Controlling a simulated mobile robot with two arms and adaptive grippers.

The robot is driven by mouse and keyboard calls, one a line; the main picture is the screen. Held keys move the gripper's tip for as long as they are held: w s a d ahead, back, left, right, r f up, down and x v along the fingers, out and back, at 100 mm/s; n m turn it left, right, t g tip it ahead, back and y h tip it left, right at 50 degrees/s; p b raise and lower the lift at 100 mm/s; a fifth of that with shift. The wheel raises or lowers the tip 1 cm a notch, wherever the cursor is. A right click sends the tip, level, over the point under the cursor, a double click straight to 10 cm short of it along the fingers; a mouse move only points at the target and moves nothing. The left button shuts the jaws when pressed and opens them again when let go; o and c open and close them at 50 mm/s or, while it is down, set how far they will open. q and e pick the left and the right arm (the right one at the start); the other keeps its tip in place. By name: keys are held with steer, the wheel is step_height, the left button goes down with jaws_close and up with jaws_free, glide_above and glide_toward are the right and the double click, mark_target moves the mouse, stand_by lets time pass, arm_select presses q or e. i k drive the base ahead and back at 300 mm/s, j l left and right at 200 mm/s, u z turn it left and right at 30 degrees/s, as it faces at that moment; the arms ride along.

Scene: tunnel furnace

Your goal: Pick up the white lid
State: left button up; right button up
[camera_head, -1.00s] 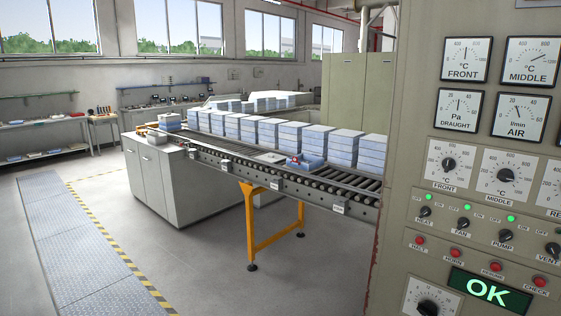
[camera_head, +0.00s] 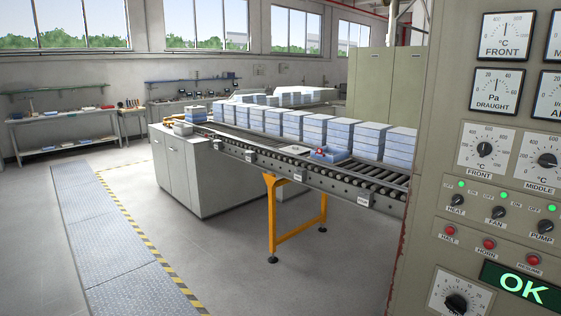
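A flat, pale white piece (camera_head: 294,150) lies on the roller conveyor (camera_head: 366,181), near its front edge. It looks like the white lid, but it is small and I cannot be sure. Just right of it is a low blue tray (camera_head: 333,154) with small items in it, one of them reddish. Neither of my grippers is in view.
Stacks of blue-white boxes (camera_head: 312,128) line the conveyor's far side. A grey cabinet (camera_head: 205,172) stands at its left end, and an orange leg frame (camera_head: 271,215) supports it. A large control panel (camera_head: 420,170) fills the right. The floor in front is open.

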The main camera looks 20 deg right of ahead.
mark_target(296, 149)
steer(key=i+j, duration=0.3)
steer(key=j, duration=0.15)
steer(key=i+j, duration=0.25)
steer(key=j, duration=0.15)
steer(key=i+j, duration=0.3)
steer(key=j, duration=0.15)
steer(key=i+j, duration=0.25)
steer(key=j, duration=0.2)
steer(key=i+j, duration=0.1)
steer(key=i, duration=0.5)
steer(key=i+j, duration=0.15)
steer(key=i, duration=0.4)
steer(key=i+j, duration=0.1)
steer(key=i, duration=0.5)
steer(key=i+l, duration=0.35)
steer(key=l, duration=0.15)
steer(key=i+l, duration=0.35)
steer(key=l, duration=0.15)
steer(key=i+l, duration=0.35)
steer(key=l, duration=0.2)
steer(key=z, duration=0.05)
